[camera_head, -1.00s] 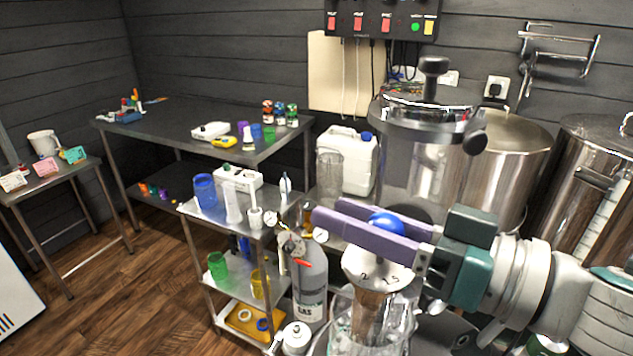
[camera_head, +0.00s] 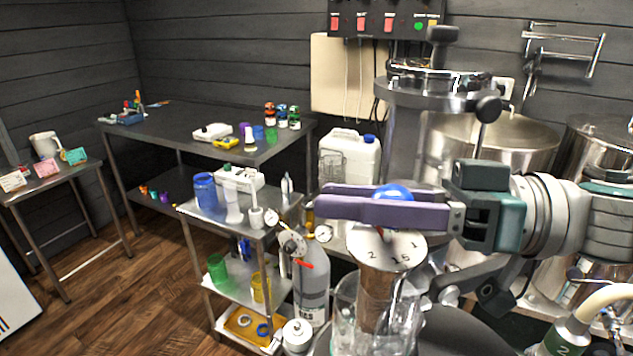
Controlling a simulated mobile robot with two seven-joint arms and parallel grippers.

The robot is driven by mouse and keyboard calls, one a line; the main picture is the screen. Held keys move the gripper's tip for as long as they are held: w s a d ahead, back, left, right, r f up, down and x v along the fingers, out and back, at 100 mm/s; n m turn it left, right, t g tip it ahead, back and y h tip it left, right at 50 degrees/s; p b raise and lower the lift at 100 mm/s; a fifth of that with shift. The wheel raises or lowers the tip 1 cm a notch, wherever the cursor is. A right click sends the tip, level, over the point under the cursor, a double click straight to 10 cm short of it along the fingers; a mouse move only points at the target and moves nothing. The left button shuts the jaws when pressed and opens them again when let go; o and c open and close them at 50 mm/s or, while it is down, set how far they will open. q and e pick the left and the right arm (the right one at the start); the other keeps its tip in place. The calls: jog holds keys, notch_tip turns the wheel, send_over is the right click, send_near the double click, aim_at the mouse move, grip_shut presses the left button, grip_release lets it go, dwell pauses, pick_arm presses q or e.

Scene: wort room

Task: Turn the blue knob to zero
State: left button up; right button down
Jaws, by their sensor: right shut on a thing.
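The blue knob (camera_head: 394,191) stands above a round white dial plate (camera_head: 398,250) on a metal cylinder. The cylinder sits in a clear glass vessel (camera_head: 344,298). The dial's visible marks include 2 and 1, and a small red mark (camera_head: 380,233) shows near its upper edge. My right gripper (camera_head: 320,200) comes in from the right with its purple fingers on either side of the knob, shut on it. The near finger hides the knob's lower part and some of the dial. I cannot see a zero mark. My left gripper is out of view.
A grey gas cylinder (camera_head: 312,285) with gauges stands left of the dial. A steel shelf cart (camera_head: 235,225) is farther left. A steel vessel with a black-knobbed lid (camera_head: 435,97) rises close behind the gripper. Clear floor (camera_head: 100,300) lies at left.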

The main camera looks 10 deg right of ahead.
jog(key=shift+c, duration=2.1)
grip_release()
jog(key=b+v, duration=0.3)
jog(key=v, duration=0.7)
